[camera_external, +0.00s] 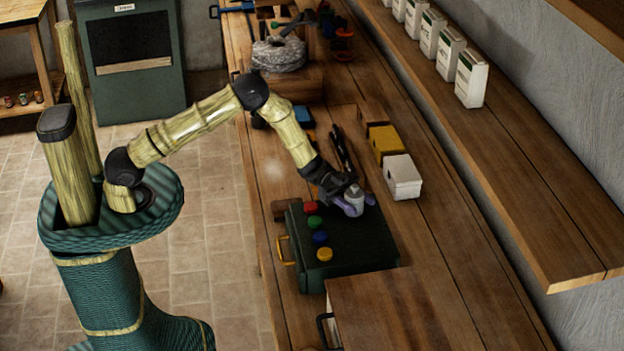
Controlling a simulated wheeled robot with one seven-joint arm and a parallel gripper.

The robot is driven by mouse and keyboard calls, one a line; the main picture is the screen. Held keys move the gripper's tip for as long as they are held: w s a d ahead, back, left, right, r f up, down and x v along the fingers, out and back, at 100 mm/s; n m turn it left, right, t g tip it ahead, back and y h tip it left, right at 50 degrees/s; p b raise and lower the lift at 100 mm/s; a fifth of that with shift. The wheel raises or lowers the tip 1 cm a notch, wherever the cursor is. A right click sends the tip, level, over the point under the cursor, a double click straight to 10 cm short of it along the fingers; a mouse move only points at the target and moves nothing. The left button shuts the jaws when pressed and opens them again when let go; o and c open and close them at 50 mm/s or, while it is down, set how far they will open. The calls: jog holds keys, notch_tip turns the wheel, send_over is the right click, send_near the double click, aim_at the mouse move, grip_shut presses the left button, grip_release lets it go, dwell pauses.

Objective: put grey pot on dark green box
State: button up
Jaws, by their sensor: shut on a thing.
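The dark green box (362,252) lies on the wooden workbench, with red, green, blue and yellow round knobs along its left part and a yellow handle on its left side. My gripper (354,204) is over the far right part of the box, with lavender fingertips shut on the small grey pot (353,199). The pot looks upright between the fingers. The fingers hide part of it, and I cannot tell whether its bottom touches the box top.
A white block (402,178) and a yellow block (385,143) stand behind the box to the right. Dark tools (342,150) lie just beyond my gripper. A wooden drawer unit (395,312) is at the near side. A wall shelf (500,150) with white cartons runs along the right.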

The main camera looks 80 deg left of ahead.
jog(key=shift+f, duration=0.1)
jog(key=o, duration=1.3)
jog(key=shift+o, duration=0.2)
jog(key=shift+r, duration=0.2)
jog(key=b+v, duration=0.2)
jog(key=v, duration=1)
